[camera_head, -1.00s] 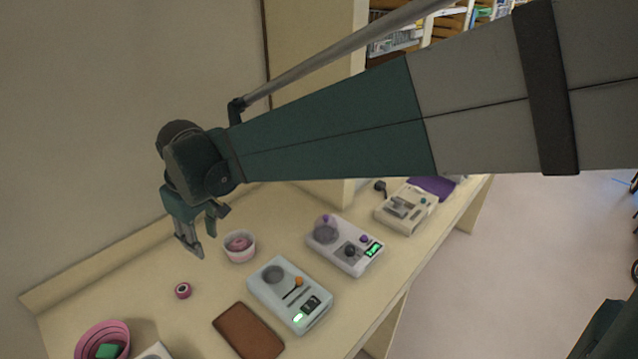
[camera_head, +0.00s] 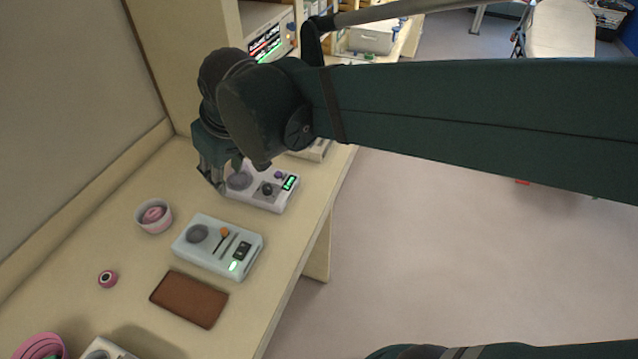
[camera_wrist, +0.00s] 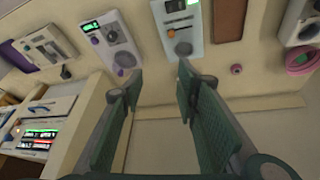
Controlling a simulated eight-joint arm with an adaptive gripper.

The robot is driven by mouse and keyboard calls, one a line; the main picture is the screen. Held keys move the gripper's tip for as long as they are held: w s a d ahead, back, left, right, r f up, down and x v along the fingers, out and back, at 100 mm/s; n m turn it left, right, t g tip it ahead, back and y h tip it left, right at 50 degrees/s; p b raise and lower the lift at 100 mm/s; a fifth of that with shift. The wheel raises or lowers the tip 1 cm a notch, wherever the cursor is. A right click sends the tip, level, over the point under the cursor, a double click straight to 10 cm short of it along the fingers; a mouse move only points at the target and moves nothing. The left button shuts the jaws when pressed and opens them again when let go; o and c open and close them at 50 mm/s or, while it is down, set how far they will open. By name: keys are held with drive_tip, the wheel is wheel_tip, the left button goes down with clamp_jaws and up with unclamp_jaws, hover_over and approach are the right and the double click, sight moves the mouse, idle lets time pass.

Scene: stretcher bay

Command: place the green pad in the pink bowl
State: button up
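The pink bowl (camera_head: 33,343) stands on the counter at the bottom left of the head view, cut by the frame edge. It also shows at the right edge of the wrist view (camera_wrist: 308,67). The green pad (camera_head: 52,356) shows as a small green patch inside the bowl. A green patch also shows inside it in the wrist view (camera_wrist: 301,58). My gripper (camera_head: 232,180) is above the counter by the purple-knobbed device, well away from the bowl. In the wrist view my gripper's fingers (camera_wrist: 157,82) are apart with nothing between them.
A pale cup (camera_head: 154,225) with a pink item, a pink roll (camera_head: 108,278), a grey-blue device (camera_head: 210,262), a brown case (camera_head: 189,298) and a purple-knobbed device (camera_head: 270,200) stand along the counter. A wall runs behind it. Open floor (camera_head: 420,260) lies right.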

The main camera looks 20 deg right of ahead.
drive_tip(key=s+d+f+m+t, duration=0.1)
drive_tip(key=s+d+m, duration=0.1)
drive_tip(key=s+d, duration=0.3)
drive_tip(key=s+d+f+m+t+h, duration=0.1)
drive_tip(key=s+d, duration=0.5)
drive_tip(key=d, duration=0.7)
drive_tip(key=f+m, duration=0.1)
drive_tip(key=m, duration=0.1)
drive_tip(key=shift+s+d+f+m+t+h, duration=0.25)
drive_tip(key=shift+d+f+m+t+h, duration=0.05)
drive_tip(key=shift+d, duration=0.05)
wheel_tip(320, 180, down, 9)
drive_tip(key=b, duration=0.9)
drive_tip(key=shift+f, duration=0.15)
